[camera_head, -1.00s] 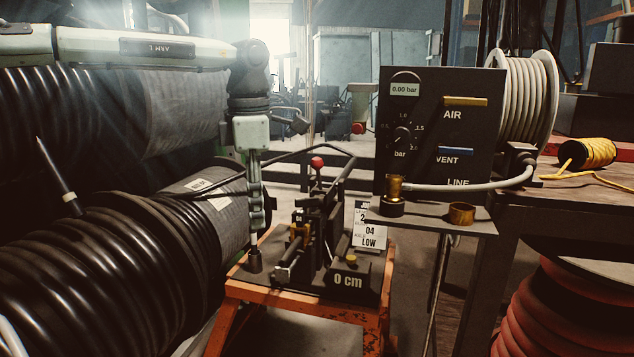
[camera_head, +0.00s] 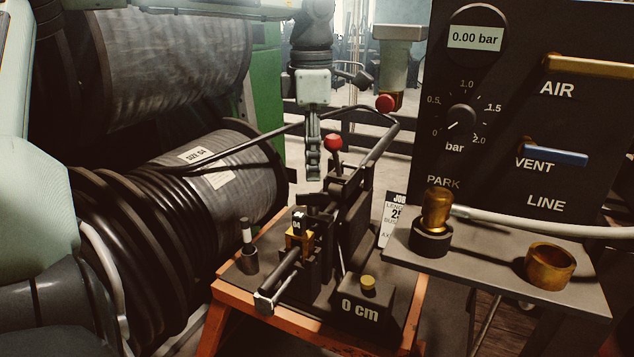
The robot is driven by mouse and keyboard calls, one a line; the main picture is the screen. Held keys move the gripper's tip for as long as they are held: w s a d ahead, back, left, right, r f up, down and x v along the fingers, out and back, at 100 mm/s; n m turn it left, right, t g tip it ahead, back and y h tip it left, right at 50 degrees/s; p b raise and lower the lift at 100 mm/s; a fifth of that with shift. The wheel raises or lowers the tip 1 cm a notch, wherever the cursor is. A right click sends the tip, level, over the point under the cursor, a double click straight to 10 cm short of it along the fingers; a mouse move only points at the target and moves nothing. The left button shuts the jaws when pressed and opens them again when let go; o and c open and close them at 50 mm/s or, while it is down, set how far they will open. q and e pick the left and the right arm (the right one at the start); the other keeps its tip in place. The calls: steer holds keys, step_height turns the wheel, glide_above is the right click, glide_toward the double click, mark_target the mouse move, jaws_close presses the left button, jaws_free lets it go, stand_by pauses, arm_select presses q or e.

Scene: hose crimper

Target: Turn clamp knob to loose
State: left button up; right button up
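My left gripper (camera_head: 314,168) hangs down from the top, behind and just left of the red ball (camera_head: 333,142) on the crimper's lever. Its fingers show edge-on, so I cannot tell whether they are apart, and nothing is clearly held. The dark bench crimper (camera_head: 352,215) stands on an orange stand (camera_head: 247,308). A small brass knob (camera_head: 368,283) sits on the block marked "0 cm", below and right of the gripper and clear of it. The view does not label a clamp knob, and its setting cannot be read. My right gripper is not in view.
A black pressure panel (camera_head: 515,120) reads 0.00 bar at the right. Before it, a grey shelf (camera_head: 490,262) carries a brass fitting (camera_head: 436,212) and a brass ring (camera_head: 550,265). A black hose coil (camera_head: 150,240) fills the left.

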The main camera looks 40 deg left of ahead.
mark_target(312, 193)
arm_select(q)
step_height(312, 193, down, 6)
steer(key=shift+r, duration=0.15)
jaws_close()
stand_by(0.3)
